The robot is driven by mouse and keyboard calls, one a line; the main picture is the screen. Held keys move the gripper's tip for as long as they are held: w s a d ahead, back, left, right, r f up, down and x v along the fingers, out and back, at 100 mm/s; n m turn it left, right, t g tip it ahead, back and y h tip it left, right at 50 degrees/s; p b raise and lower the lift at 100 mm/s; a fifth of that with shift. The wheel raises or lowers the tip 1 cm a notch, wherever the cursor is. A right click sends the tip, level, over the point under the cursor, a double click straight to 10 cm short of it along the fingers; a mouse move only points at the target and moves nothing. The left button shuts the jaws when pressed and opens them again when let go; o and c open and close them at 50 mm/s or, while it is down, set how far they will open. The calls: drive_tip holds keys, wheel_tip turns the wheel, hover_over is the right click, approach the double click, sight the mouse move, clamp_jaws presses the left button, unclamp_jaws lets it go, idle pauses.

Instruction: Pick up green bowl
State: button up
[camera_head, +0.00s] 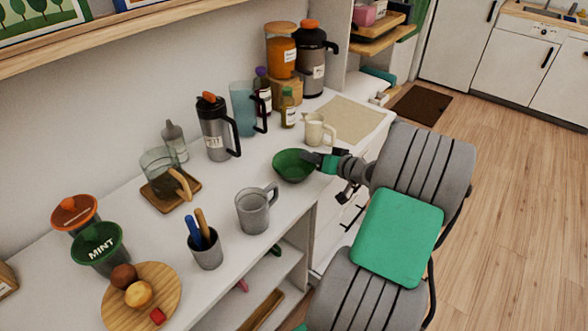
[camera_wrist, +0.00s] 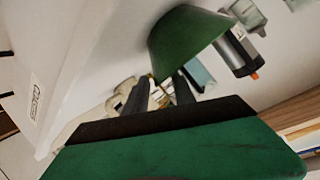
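The green bowl (camera_head: 292,167) sits on the white counter, between the grey mug and the cream jug. My gripper (camera_head: 316,160) is at the bowl's right rim, reaching in from the right. In the wrist view the bowl (camera_wrist: 182,42) shows at the top, just beyond the fingertips. The two dark fingers (camera_wrist: 161,85) stand apart there, with the bowl's near edge lying across the gap between them. I cannot tell whether either finger touches the bowl.
A grey mug (camera_head: 254,211) stands left of the bowl in front. A cream jug (camera_head: 317,132) stands close behind my gripper, near a beige mat (camera_head: 352,118). A grey flask (camera_head: 214,130) and a blue pitcher (camera_head: 243,105) stand behind the bowl.

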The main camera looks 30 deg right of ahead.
clamp_jaws()
idle(1.4)
